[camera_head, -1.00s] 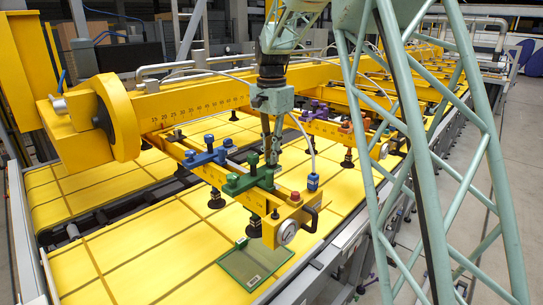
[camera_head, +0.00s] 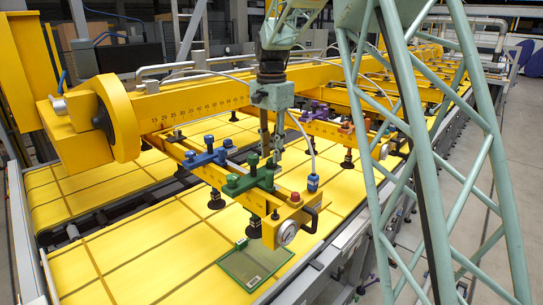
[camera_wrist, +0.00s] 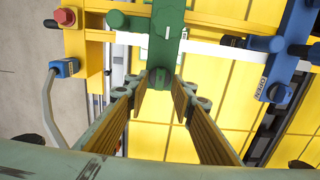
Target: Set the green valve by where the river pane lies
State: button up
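The green valve (camera_head: 248,180) is a green block with upright knobs, mounted across the yellow beam near its front end. In the wrist view the green valve (camera_wrist: 158,30) runs up the picture, with a rounded knob at its near end. My gripper (camera_head: 271,153) is above the valve's right end. In the wrist view my gripper (camera_wrist: 161,88) is open, its fingertips on either side of that knob; contact is not clear. A greenish glass pane (camera_head: 250,264) with a pale label lies on the yellow bed below the beam's front end. I cannot tell if it is the river pane.
A blue valve (camera_head: 207,156) sits behind the green one on the beam. A red button (camera_head: 295,196), a blue connector (camera_head: 313,182) and a round gauge (camera_head: 287,232) are at the beam's front end. Black suction cups hang below. Purple fittings (camera_head: 314,110) are farther back.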

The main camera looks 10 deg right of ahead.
aim_at(271, 158)
notch_tip(271, 158, up, 11)
jog(key=shift+f, duration=0.15)
dwell(0.4)
jog(key=shift+s, duration=0.15)
dwell(0.3)
jog(key=s+f+n+t+b, duration=0.25)
jog(key=s+n+b, duration=0.55)
jog(key=s, duration=2.1)
jog(key=s+f+n+b, duration=0.1)
jog(key=s+f+b, duration=0.4)
jog(key=s+f, duration=0.4)
jog(key=s+f+n+t+b, duration=0.1)
jog(key=s+f+b, duration=0.4)
jog(key=s, duration=1.2)
notch_tip(271, 158, down, 4)
jog(key=shift+s+f+n, duration=0.2)
jog(key=shift+s+n, duration=0.05)
jog(key=shift+n, duration=0.55)
